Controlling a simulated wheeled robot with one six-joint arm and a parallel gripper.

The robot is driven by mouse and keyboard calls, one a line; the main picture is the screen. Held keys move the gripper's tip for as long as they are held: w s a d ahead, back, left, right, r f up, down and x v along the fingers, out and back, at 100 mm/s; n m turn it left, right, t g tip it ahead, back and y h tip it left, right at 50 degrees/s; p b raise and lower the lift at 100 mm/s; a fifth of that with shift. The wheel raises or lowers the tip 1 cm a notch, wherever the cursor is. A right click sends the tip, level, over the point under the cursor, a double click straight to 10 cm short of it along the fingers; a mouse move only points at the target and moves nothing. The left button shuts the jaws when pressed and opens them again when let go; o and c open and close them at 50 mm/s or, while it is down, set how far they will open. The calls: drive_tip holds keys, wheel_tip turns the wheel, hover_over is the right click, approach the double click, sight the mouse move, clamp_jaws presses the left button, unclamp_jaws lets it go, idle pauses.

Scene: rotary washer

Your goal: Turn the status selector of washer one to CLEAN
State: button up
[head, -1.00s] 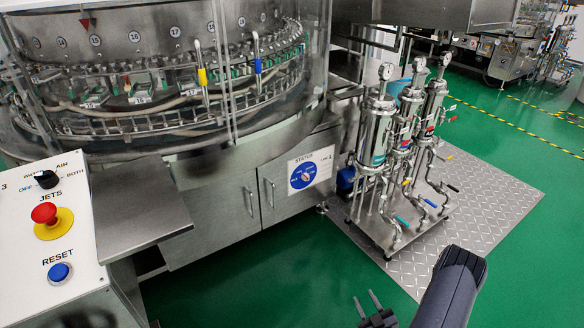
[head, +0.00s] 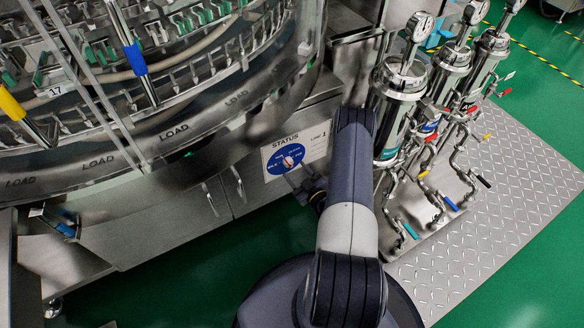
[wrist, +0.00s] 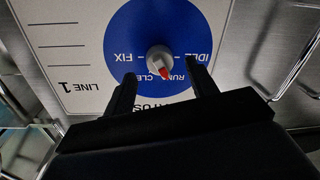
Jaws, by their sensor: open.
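The status selector is a blue disc (head: 285,159) on a white STATUS plate marked LINE 1 (head: 318,141), on the washer's lower front. The wrist view shows the disc (wrist: 125,35) upside down, with a grey knob (wrist: 158,56) at its middle. The knob's red pointer tip lies near the RUN and CLEAN words; which one it marks I cannot tell. My gripper (head: 302,182) is close in front of the plate. In the wrist view its fingers (wrist: 160,76) are open and empty, one to each side below the knob, with no visible contact.
Steel cabinet doors with bar handles (head: 238,183) are left of the plate. Cylinders with gauges (head: 400,85) and valve pipes stand close on the right, on a tread-plate base (head: 480,235). The glazed washer drum (head: 150,160) curves above. Green floor (head: 180,275) is open in front.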

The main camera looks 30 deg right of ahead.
sight(289, 163)
drive_tip(key=shift+w+a, duration=0.15)
drive_tip(key=shift+w, duration=1.25)
drive_tip(key=shift+c, duration=0.2)
drive_tip(key=c, duration=0.9)
